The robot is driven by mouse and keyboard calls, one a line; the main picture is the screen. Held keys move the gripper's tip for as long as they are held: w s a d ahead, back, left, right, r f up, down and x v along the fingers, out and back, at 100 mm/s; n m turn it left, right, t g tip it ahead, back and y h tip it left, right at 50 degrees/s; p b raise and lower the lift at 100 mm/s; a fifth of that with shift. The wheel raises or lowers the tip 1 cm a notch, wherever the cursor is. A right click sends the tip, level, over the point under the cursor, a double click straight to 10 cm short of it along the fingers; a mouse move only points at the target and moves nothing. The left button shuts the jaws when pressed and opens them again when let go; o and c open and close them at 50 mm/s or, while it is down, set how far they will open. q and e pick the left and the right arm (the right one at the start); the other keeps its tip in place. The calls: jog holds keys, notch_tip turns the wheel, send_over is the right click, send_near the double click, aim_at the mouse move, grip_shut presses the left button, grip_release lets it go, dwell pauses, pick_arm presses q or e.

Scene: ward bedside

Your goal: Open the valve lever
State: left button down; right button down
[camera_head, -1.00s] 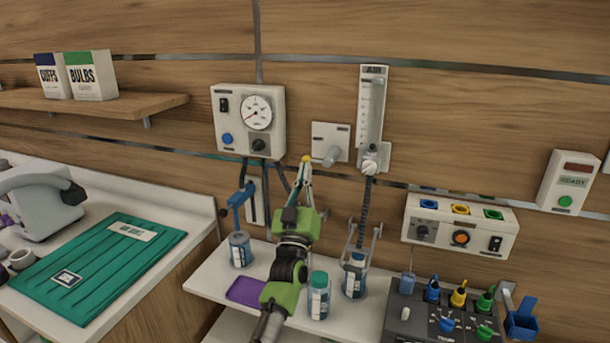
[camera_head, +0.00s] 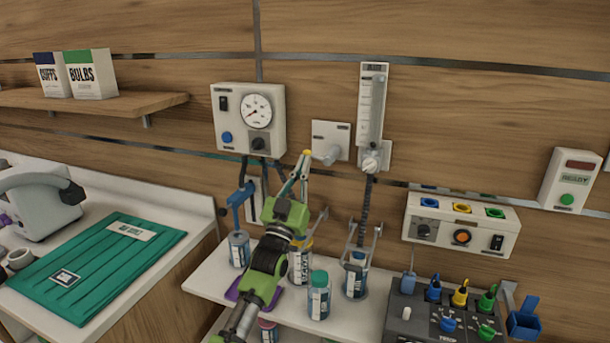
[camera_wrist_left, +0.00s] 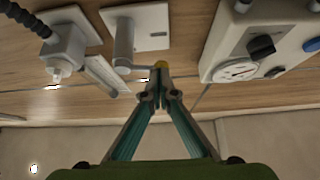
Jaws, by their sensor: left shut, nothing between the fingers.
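A white wall plate (camera_head: 344,134) carries a grey cylindrical valve body (camera_head: 328,155), right of the gauge panel. In the left wrist view the valve body (camera_wrist_left: 124,45) has a thin grey lever (camera_wrist_left: 138,69) running toward a yellow tip (camera_wrist_left: 160,65). The yellow tip (camera_head: 307,153) also shows in the head view. My left gripper (camera_head: 306,163) is shut and empty, its fingertips right at the yellow tip and left of the valve body. I cannot tell whether they touch it. The fingers partly hide the lever's end. My right gripper is not in view.
The gauge panel (camera_head: 221,132) is close on the left; the flowmeter (camera_head: 370,110) is on the right. Bottles, including a green-capped one (camera_head: 319,298), stand on the white shelf (camera_head: 205,284) below my arm. Hoses hang beside the gripper. Wall above the plate is clear.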

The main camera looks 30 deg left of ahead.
pick_arm(q)
jog(key=r+m+g+h+p, duration=0.1)
jog(key=m+h, duration=0.3)
jog(key=m, duration=0.2)
jog(key=d+r+m+g+h+p, duration=0.1)
jog(key=r+m+h+p, duration=0.1)
jog(key=m+h, duration=0.2)
jog(key=d+r+m+g+h+p, duration=0.1)
jog(key=r+m+g+h, duration=0.1)
jog(key=m, duration=0.6)
jog(key=shift+w+m+h, duration=0.2)
jog(key=shift+m+h, duration=0.2)
jog(key=shift+h, duration=0.5)
